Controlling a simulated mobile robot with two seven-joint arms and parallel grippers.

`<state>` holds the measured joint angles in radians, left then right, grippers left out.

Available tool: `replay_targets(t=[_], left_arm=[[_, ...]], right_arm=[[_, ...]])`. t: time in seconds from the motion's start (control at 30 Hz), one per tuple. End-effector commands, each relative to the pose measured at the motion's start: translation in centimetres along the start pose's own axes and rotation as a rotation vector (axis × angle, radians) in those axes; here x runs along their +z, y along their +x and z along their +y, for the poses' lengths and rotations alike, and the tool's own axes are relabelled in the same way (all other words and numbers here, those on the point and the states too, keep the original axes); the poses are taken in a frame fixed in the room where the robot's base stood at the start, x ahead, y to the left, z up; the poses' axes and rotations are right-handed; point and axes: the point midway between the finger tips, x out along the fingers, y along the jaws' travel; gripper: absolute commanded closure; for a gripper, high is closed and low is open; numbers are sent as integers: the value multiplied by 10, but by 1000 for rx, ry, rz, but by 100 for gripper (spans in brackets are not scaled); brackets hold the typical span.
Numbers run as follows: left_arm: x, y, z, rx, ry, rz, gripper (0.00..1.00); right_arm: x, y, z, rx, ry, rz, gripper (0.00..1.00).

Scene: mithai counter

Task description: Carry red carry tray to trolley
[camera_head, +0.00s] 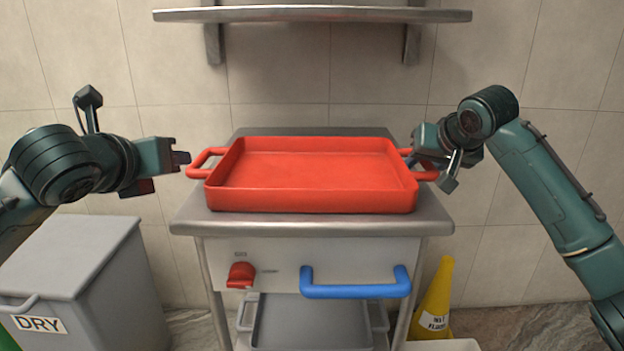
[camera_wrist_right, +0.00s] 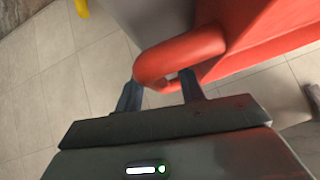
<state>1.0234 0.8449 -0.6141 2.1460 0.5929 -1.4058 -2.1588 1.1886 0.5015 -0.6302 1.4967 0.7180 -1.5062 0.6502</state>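The red carry tray (camera_head: 312,202) sits level and empty on the steel top of a counter unit (camera_head: 215,222), with a loop handle at each end. My right gripper (camera_head: 415,160) is at the tray's right handle (camera_head: 428,175). In the right wrist view its fingers (camera_wrist_right: 160,92) are apart, one on each side of the red handle bar (camera_wrist_right: 180,55), with a gap showing. My left gripper (camera_head: 168,172) is open and empty just left of the left handle (camera_head: 197,171), apart from it. No trolley separate from this unit can be made out.
The unit has a red knob (camera_head: 240,275) and a blue bar handle (camera_head: 355,291) in front. A grey bin marked DRY (camera_head: 70,255) stands at left, a yellow wet-floor cone (camera_head: 436,305) at right. A steel shelf (camera_head: 312,15) hangs on the tiled wall above.

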Motion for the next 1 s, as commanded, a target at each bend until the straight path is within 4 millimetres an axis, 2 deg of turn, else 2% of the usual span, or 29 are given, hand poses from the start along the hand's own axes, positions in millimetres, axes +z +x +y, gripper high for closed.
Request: replay_targets(t=[0.13,0.23,0.5,0.7,0.83,1.0], left_arm=[[0,-3,0,1,0,0,61],[0,-3,0,1,0,-1,61],[0,-3,0,0,1,-1,61],[0,-2,0,0,1,-1,61],[0,-2,0,0,1,0,61],[0,-2,0,0,1,-1,61]], right_arm=[[0,-7,0,0,0,1,61],[-1,-20,0,-1,0,3,61],[-1,-77,0,-1,-1,4,61],[0,-109,0,-1,-1,2,61],[0,-118,0,1,0,1,61],[0,-121,0,0,1,1,61]])
